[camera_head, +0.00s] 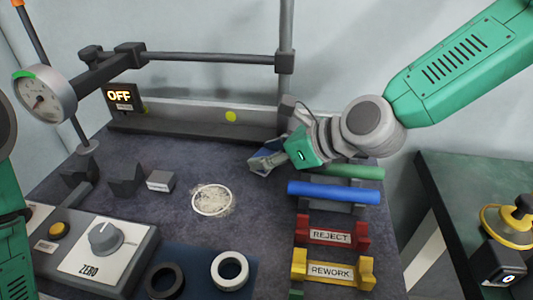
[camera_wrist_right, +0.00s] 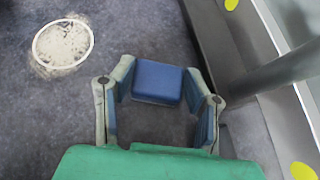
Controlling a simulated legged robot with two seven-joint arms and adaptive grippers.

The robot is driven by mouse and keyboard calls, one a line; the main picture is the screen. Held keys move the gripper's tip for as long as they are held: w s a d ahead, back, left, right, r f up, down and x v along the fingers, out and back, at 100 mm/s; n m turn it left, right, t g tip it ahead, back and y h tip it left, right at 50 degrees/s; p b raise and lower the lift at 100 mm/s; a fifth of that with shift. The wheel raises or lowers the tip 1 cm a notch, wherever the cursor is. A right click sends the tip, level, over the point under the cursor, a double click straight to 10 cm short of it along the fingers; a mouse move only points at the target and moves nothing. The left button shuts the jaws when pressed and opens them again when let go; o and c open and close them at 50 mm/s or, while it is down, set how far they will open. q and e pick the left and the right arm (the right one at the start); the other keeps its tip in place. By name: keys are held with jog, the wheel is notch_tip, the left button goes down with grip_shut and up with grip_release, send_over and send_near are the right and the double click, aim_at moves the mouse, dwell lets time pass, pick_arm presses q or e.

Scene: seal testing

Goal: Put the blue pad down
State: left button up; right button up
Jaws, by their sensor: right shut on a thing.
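The blue pad (camera_wrist_right: 158,82) is a small block with a flat blue face in the right wrist view. My right gripper (camera_wrist_right: 157,90) is shut on it, with one finger against each side. In the head view my right gripper (camera_head: 266,160) is over the dark work mat, left of the green rod and in front of the back rail. The pad is hard to tell from the fingers there. I cannot tell whether the pad touches the mat. Part of my left arm shows at the left edge, but its gripper is out of the picture.
A white scuffed ring (camera_head: 212,200) marks the mat left of the gripper. A blue rod (camera_head: 334,192) and a green rod (camera_head: 354,171) lie on holders beyond red REJECT (camera_head: 331,236) and yellow REWORK (camera_head: 331,271) racks. A vertical post (camera_head: 286,30) stands behind the gripper.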

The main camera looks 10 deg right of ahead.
jog(key=shift+a+f, duration=0.15)
jog(key=shift+f, duration=0.15)
jog(key=shift+s+f, duration=0.25)
jog(key=shift+f, duration=0.2)
jog(key=o, duration=1.1)
jog(key=shift+s+f, duration=0.1)
jog(key=shift+s, duration=0.1)
jog(key=shift+o, duration=0.2)
jog(key=r, duration=0.1)
jog(key=d+r, duration=0.1)
jog(key=shift+s+d+r+p, duration=0.2)
jog(key=shift+s+r+p, duration=0.05)
jog(key=shift+r+p, duration=0.15)
jog(key=p+v, duration=0.2)
jog(key=v, duration=0.7)
jog(key=shift+w+r, duration=0.1)
jog(key=shift+w, duration=0.05)
jog(key=shift+s+d+r, duration=0.1)
jog(key=shift+s+r, duration=0.15)
jog(key=shift+s, duration=0.1)
